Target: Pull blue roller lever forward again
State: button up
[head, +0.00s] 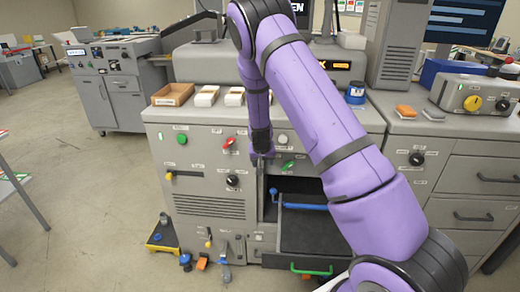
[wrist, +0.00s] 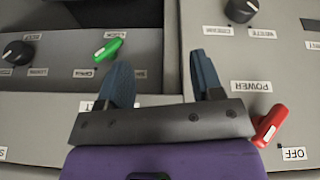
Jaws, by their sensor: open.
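In the head view a blue lever (head: 300,206) lies roughly level in the dark recess above an open drawer, its left end turned up. I take it for the blue roller lever. It does not show in the wrist view. My gripper (head: 262,158) is at the front of the grey machine, above and left of the lever and apart from it. In the wrist view, which looks upside down, my gripper (wrist: 160,68) has its two blue-grey fingers spread with nothing between them.
A green switch (head: 287,167) and a red switch (head: 228,143) flank my gripper. The drawer (head: 312,235) with a green handle (head: 311,270) stands open below the recess.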

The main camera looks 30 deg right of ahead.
notch_tip(320, 180, up, 7)
jog(key=s+a+y, duration=0.1)
jog(key=a, duration=0.1)
jog(key=shift+s+r, duration=0.15)
jog(key=shift+s, duration=0.15)
